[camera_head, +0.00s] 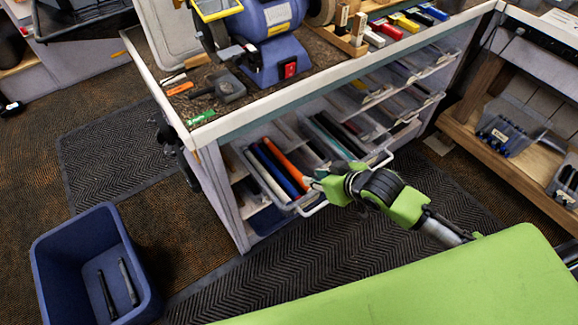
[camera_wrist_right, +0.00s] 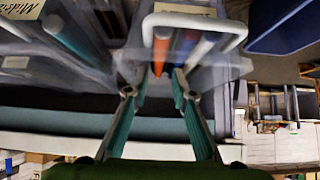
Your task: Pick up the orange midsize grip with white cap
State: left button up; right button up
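My right gripper (camera_head: 318,180) is at the front end of this bin. In the wrist view my right gripper (camera_wrist_right: 159,76) is open, its teal fingertips either side of the orange grip's near end. My left gripper is out of view.
A white wire handle (camera_wrist_right: 195,22) crosses the bin's front. Neighbouring bins hold more grips. The workbench edge (camera_head: 300,92) overhangs the shelves. A blue waste bin (camera_head: 92,262) with two dark grips stands at lower left. The floor mat (camera_head: 270,270) before the shelves is clear.

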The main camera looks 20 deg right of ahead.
aim_at(299, 175)
jog(key=x, duration=1)
jog(key=shift+f, duration=0.2)
grip_shut()
